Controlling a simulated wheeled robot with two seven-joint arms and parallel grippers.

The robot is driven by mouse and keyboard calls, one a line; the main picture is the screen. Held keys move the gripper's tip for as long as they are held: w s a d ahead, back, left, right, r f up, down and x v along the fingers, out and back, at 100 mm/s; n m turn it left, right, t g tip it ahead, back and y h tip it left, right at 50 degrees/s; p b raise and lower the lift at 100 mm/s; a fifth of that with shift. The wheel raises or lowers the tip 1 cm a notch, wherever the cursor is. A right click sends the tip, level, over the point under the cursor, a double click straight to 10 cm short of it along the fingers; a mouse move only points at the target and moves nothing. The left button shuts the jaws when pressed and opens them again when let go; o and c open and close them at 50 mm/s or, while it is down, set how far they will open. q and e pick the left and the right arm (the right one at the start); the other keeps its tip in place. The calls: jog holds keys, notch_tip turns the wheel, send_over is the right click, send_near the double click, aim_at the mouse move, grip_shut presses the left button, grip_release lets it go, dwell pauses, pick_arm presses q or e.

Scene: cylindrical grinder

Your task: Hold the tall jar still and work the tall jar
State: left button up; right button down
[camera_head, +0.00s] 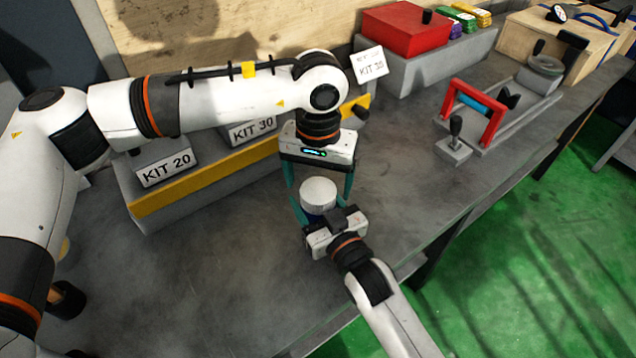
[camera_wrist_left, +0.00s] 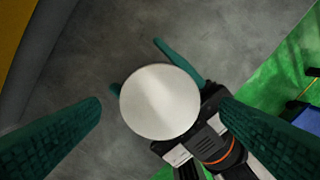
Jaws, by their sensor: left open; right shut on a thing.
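The tall jar (camera_head: 319,207) stands on the grey table, with a round white lid (camera_head: 318,191) on a dark blue body. My right gripper (camera_head: 312,211) comes from the front and is shut around the jar's body. My left gripper (camera_head: 320,181) is above and behind the jar, pointing down, with its green fingers apart. In the left wrist view, the white lid (camera_wrist_left: 160,103) lies between the open left fingers (camera_wrist_left: 160,122), with gaps on both sides. The right gripper's fingers show below the lid. The jar's lower body is mostly hidden by the right gripper.
A grey and yellow kit rack (camera_head: 205,181) stands left of the jar. A red box (camera_head: 405,30) sits on a grey block at the back. A red-framed fixture (camera_head: 478,112) and a small lever (camera_head: 455,140) are to the right. The table (camera_head: 400,170) is clear right of the jar.

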pick_arm(q)
notch_tip(320, 180, up, 3)
jog(key=shift+f, duration=0.15)
jog(key=shift+c, duration=0.5)
